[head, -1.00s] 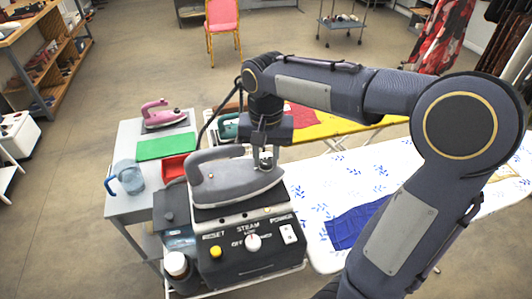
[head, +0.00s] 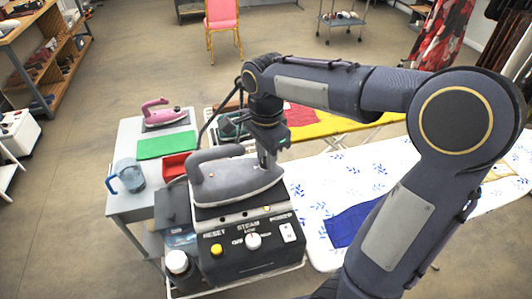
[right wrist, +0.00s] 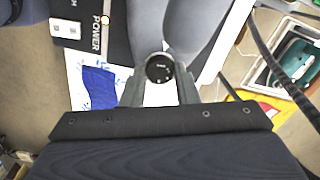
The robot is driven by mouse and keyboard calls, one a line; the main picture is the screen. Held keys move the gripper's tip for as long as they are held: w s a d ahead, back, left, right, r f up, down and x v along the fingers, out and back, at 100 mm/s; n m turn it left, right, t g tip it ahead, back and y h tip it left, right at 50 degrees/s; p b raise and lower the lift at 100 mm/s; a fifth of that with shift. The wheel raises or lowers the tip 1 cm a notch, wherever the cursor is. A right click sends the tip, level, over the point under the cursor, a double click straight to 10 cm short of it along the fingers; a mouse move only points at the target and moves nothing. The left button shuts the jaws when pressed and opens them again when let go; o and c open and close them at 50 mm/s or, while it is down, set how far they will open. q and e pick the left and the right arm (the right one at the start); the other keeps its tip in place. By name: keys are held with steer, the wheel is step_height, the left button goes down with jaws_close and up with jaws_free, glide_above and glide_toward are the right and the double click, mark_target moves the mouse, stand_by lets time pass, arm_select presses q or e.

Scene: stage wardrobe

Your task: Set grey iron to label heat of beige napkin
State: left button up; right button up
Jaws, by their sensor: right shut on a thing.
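The grey iron (head: 236,182) stands on the black steam station, its handle at the left. My right gripper (head: 267,162) is at the right end of the iron. In the right wrist view the iron's round black dial (right wrist: 160,68) with small white marks sits between the fingertips of my right gripper (right wrist: 160,82), which is shut on it. The marks are too small to read. A beige cloth (head: 503,172), perhaps the napkin, shows at the right end of the patterned ironing board; its label cannot be made out. My left gripper is out of view.
The steam station (head: 247,245) has a yellow button, a white knob and a power switch. A blue cloth (head: 348,225) lies on the white patterned board (head: 310,190). A pink iron (head: 160,112), green mat (head: 167,145) and jug (head: 128,176) stand on the grey table at left.

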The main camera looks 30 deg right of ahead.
steer(key=shift+m, duration=0.6)
steer(key=o, duration=1)
steer(key=shift+c, duration=0.2)
steer(key=shift+r, duration=0.1)
step_height(320, 180, up, 8)
steer(key=shift+f, duration=0.2)
